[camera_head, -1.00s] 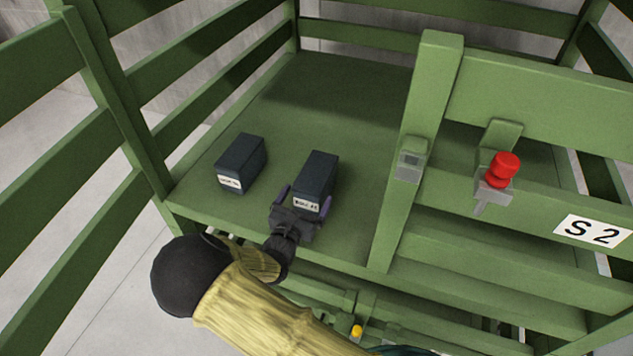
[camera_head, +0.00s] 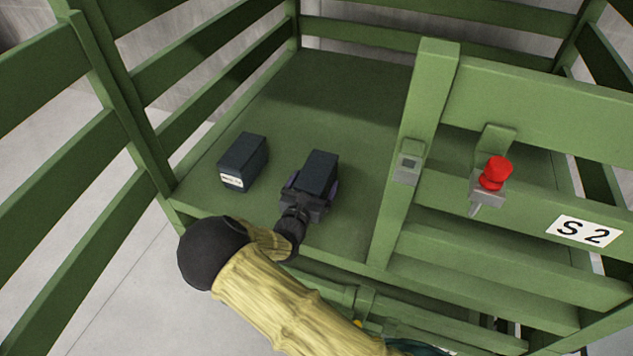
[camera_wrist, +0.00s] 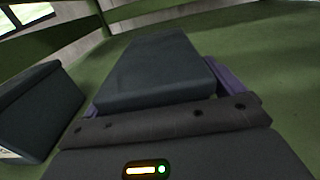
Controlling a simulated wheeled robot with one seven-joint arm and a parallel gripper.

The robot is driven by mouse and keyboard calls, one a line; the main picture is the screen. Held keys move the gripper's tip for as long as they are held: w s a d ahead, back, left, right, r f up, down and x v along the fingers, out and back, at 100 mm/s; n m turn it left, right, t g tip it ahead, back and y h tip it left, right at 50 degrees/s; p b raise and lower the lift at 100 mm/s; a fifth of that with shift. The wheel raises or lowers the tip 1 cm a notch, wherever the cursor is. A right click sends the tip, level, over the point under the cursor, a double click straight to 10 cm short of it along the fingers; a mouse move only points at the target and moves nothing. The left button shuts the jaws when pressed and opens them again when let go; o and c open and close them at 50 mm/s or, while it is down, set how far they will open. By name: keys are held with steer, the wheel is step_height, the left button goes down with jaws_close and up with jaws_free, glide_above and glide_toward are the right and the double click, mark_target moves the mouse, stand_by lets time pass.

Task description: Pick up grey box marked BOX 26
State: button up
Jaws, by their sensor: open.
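Two dark grey boxes stand on the green shelf. The right box (camera_head: 319,172) is at my gripper (camera_head: 311,190), with its label face hidden now behind the gripper. The left box (camera_head: 243,160) stands apart, with a white label too small to read. In the wrist view, the right box (camera_wrist: 155,70) lies between the purple fingers of my gripper (camera_wrist: 165,85), one on each side. My gripper is open around it; I cannot tell whether the fingers touch it. The left box also shows at the left edge of the wrist view (camera_wrist: 40,105).
The green shelf (camera_head: 345,100) is clear behind the boxes. A green post (camera_head: 419,130) with a small grey fitting stands to the right. Beyond it are a red button (camera_head: 496,172) and an S 2 sign (camera_head: 583,229). Green rails close the left side and back.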

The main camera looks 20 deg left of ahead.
steer(key=c, duration=1.4)
steer(key=shift+r, duration=0.2)
step_height(320, 180, up, 10)
steer(key=shift+f+b, duration=0.1)
steer(key=shift+b, duration=0.8)
